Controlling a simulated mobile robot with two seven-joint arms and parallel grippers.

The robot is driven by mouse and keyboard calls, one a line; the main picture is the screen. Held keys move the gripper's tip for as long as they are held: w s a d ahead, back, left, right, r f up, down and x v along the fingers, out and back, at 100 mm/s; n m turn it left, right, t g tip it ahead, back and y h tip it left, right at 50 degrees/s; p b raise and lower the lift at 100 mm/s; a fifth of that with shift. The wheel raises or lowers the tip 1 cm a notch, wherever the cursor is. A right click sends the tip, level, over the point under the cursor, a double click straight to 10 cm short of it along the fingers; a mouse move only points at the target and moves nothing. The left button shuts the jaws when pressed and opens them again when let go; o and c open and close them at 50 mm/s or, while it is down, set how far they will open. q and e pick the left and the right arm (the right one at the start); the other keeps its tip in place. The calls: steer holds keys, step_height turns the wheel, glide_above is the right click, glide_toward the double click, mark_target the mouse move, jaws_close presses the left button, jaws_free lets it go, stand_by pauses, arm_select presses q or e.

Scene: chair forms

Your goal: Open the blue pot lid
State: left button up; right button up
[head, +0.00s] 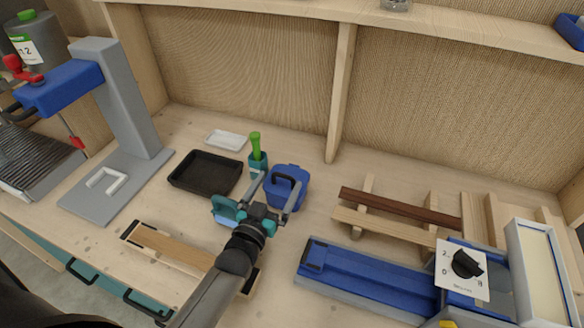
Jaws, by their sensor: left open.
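The blue pot (287,198) stands on the wooden bench near the middle of the head view. Its blue lid (291,172) is on top and has a dark handle (283,181). My left gripper (272,184) reaches in from below with its fingers spread, one on the left and one at the right near the pot. It appears empty, and whether a finger touches the pot cannot be told. My left arm and wrist hide the bench just in front of the pot. My right gripper is not in view.
A teal holder with a green-handled tool (255,145) stands close behind left of the pot. A black tray (205,172) and white dish (226,139) lie left. Wooden slats (400,208) and a blue machine (350,277) are right. A grey press (120,100) stands far left.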

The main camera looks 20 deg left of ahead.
mark_target(284, 175)
arm_select(q)
steer(key=shift+s+f, duration=0.15)
steer(key=shift+s, duration=0.15)
steer(key=shift+w+a+b, duration=0.2)
steer(key=shift+w+b, duration=0.3)
steer(key=shift+w, duration=3.25)
jaws_close()
